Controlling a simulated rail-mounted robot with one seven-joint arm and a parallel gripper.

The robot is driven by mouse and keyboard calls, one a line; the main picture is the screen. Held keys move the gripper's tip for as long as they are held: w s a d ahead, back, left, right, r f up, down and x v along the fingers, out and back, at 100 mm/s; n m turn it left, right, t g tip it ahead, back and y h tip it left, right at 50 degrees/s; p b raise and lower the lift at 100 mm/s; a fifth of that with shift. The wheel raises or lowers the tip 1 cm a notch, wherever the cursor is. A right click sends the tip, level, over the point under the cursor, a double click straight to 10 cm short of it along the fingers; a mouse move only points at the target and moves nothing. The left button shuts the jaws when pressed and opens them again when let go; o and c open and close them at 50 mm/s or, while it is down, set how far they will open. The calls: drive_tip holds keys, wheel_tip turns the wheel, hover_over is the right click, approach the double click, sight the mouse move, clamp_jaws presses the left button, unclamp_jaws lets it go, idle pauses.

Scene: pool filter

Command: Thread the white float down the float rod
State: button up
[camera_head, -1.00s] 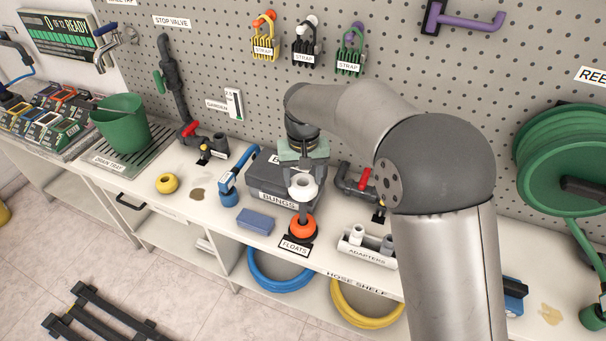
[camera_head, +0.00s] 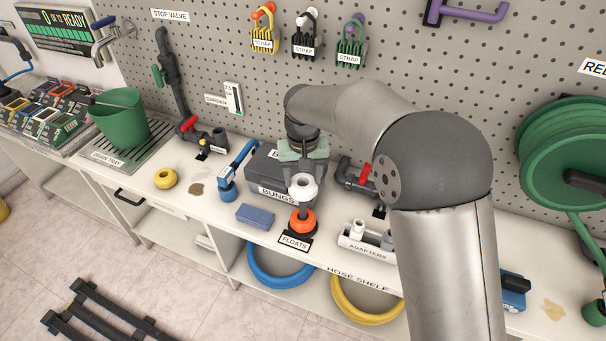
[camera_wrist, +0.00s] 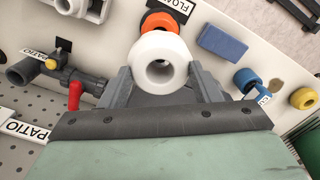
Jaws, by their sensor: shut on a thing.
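The white float (camera_head: 303,186) is a thick ring, and my gripper (camera_head: 303,166) is shut on it. It hangs upright above the orange float (camera_head: 302,222), which sits low on the dark float rod (camera_head: 303,207) by the FLOATS label (camera_head: 294,242). A short length of rod shows between the two floats. In the wrist view the white float (camera_wrist: 160,62) sits between my fingers (camera_wrist: 162,85) with its hole facing the camera. The orange float (camera_wrist: 158,22) is partly behind it there. I cannot tell whether the rod tip is inside the hole.
The dark BUNGS box (camera_head: 272,180) stands close behind and left of the rod. A blue block (camera_head: 255,214) lies to the left. The ADAPTERS tray (camera_head: 364,240) and a grey pipe with a red handle (camera_head: 362,175) are to the right.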

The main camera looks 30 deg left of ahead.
sight(303, 185)
drive_tip(key=shift+f+b, duration=2.6)
drive_tip(key=shift+f, duration=1.75)
drive_tip(key=o, duration=1.1)
drive_tip(key=shift+o, duration=0.3)
drive_tip(key=shift+r, duration=0.1)
drive_tip(key=shift+r+p, duration=1.65)
drive_tip(key=shift+r, duration=0.8)
